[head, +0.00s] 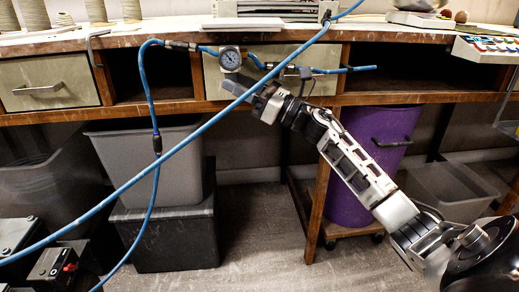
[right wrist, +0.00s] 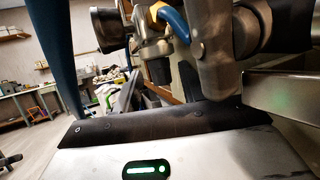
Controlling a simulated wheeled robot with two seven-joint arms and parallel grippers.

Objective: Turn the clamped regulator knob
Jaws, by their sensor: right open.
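My right gripper (head: 254,90) is open just below and right of the gauge, reaching up from the lower right. The knob cannot be told apart clearly there; the gripper and a crossing blue hose cover part of the area. Whether the fingers touch the regulator cannot be told. My left gripper is out of view.
A thick blue hose (head: 150,178) crosses diagonally in front of the bench. A drawer (head: 50,82) is at the left. Below stand a grey bin (head: 150,165), a black box (head: 165,240) and a purple bin (head: 365,180). The middle floor is clear.

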